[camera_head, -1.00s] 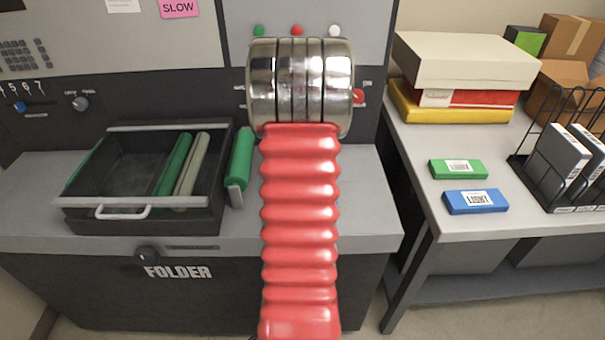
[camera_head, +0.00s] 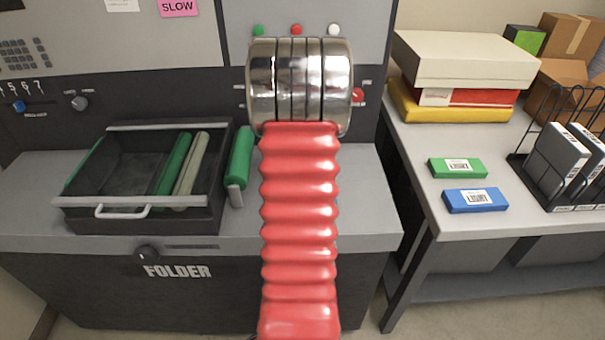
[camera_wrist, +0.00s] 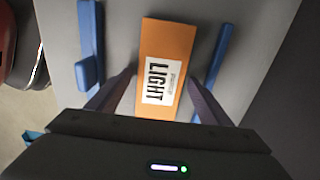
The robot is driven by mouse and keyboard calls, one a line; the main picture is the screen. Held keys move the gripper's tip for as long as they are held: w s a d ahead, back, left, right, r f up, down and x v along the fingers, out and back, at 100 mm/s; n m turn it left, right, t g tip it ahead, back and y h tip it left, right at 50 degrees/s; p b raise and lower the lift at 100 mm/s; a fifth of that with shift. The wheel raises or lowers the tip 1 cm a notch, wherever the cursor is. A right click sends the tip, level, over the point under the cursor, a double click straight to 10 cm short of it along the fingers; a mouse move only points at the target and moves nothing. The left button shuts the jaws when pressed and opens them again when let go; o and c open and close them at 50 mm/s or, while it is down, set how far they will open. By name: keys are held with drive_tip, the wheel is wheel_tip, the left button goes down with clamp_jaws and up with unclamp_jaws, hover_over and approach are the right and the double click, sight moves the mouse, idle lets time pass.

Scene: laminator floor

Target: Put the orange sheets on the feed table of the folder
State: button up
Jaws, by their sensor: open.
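An orange pack of sheets (camera_wrist: 168,40) with a white label reading LIGHT shows in the wrist view. It appears to lie flat on a light grey surface (camera_wrist: 255,25), between a left blue rail (camera_wrist: 88,25) and a right blue rail (camera_wrist: 221,50). My gripper (camera_wrist: 160,76) is open, with one dark finger on each side of the pack; I cannot tell whether either touches it. In the head view my red arm hides the gripper and the pack. The machine marked FOLDER (camera_head: 110,295) stands in front of me, with a grey top (camera_head: 370,215).
A black tray (camera_head: 190,222) with green and pale rollers sits left on the folder. On the right-hand table (camera_head: 440,220) are a green pack (camera_head: 440,171), a blue pack (camera_head: 460,204), stacked boxes (camera_head: 465,60) and a wire rack (camera_head: 525,185).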

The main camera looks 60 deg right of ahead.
wheel_tip(320, 180, up, 12)
idle(0.6)
drive_tip(key=shift+r, duration=0.1)
idle(0.6)
drive_tip(key=w+a+r+n+t, duration=0.15)
drive_tip(key=w+a+n, duration=0.3)
drive_tip(key=a, duration=0.45)
drive_tip(key=w+a+r+n+h, duration=0.1)
drive_tip(key=w+a+r+n, duration=0.2)
drive_tip(key=a+n, duration=0.35)
drive_tip(key=w+a+r+n+t, duration=0.1)
drive_tip(key=w+a+r+n, duration=0.2)
drive_tip(key=a, duration=0.7)
drive_tip(key=s+a+f+n+t, duration=0.1)
drive_tip(key=s+a+n, duration=0.2)
drive_tip(key=a+n, duration=0.5)
drive_tip(key=s+a+f+n+t+y, duration=0.1)
drive_tip(key=a+n, duration=0.7)
drive_tip(key=a, duration=0.9)
drive_tip(key=shift+s+f+n+t, duration=0.3)
drive_tip(key=shift+s+f+t, duration=0.3)
drive_tip(key=shift+s, duration=0.4)
